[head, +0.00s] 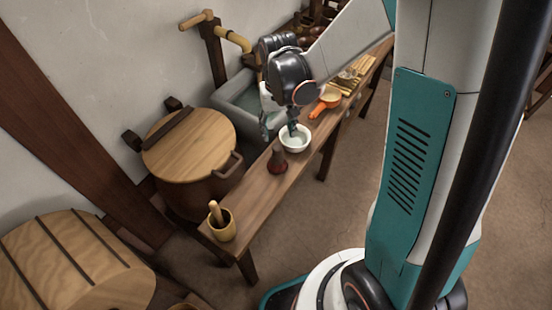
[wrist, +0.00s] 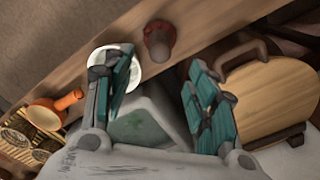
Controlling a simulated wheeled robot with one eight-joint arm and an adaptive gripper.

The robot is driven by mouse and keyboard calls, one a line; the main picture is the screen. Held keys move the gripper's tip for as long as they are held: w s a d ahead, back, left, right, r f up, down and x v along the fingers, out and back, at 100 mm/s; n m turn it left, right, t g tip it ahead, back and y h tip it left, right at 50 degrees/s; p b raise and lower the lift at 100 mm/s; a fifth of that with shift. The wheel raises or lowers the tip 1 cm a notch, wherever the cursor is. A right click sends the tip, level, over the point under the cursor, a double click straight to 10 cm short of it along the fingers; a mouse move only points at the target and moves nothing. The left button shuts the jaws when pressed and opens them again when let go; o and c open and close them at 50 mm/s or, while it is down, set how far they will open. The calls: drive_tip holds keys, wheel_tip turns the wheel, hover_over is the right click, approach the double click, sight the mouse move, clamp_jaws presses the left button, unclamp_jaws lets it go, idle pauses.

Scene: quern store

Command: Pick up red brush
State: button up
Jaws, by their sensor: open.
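The red brush (head: 277,160) stands upright on the narrow wooden bench (head: 262,200), just in front of a white bowl (head: 295,139). In the wrist view the brush (wrist: 159,38) is at the top middle, beyond the fingertips and roughly between their directions. My gripper (head: 281,126) hangs over the bench near the bowl, behind the brush in the head view. In the wrist view its fingers (wrist: 160,75) are spread wide with nothing between them. The left finger covers part of the white bowl (wrist: 125,58).
A yellow mortar with a pestle (head: 222,226) stands at the bench's near end. An orange handled pan (head: 324,103) lies farther along. A lidded wooden pot (head: 190,148) and a grey basin (head: 232,100) stand beside the bench. Bench between brush and mortar is clear.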

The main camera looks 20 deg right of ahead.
sight(277, 147)
wheel_tip(277, 147, down, 5)
drive_tip(key=shift+r+b, duration=0.1)
drive_tip(key=shift+b, duration=0.55)
drive_tip(key=f+b, duration=0.2)
drive_tip(key=f, duration=0.3)
drive_tip(key=shift+w, duration=0.2)
drive_tip(key=shift+c, duration=0.2)
clamp_jaws()
